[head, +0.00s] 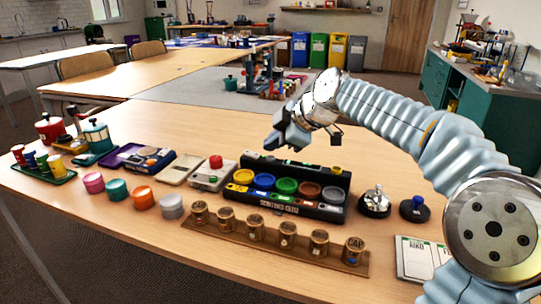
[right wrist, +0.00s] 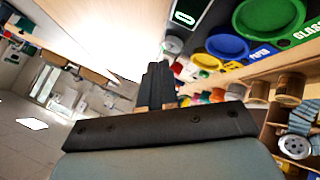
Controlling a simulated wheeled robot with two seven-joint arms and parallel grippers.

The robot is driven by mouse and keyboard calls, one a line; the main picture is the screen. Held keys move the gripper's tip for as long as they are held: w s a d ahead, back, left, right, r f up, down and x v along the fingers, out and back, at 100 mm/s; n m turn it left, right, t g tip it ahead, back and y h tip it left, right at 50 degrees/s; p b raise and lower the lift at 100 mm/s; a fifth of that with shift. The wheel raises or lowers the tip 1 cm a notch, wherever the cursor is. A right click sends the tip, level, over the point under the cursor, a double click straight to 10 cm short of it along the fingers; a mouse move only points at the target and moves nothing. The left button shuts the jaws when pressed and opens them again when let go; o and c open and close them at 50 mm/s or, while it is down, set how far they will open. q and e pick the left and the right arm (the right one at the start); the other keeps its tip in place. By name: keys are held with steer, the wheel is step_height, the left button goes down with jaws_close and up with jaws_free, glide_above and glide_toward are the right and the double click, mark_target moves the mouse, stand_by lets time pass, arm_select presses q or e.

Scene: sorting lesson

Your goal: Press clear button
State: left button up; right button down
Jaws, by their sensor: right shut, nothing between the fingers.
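I cannot read which button is the clear one. My right gripper (head: 277,145) is shut and empty, above the quiz box's back left part, apparently touching nothing. In the right wrist view the shut fingers (right wrist: 158,72) point toward the blue PAPER bowl's side, with a green-lit panel (right wrist: 187,14) beyond. My left gripper is out of view.
Several brown cups on a wooden strip (head: 226,241) line the table front. A silver bell (head: 375,202) and a blue-knobbed black base (head: 414,208) stand right of the box. Coloured pots (head: 143,198) and a pale tray (head: 181,169) stand left.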

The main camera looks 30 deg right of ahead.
mark_target(273, 158)
steer(key=shift+r+p, duration=1.8)
steer(key=shift+r, duration=0.75)
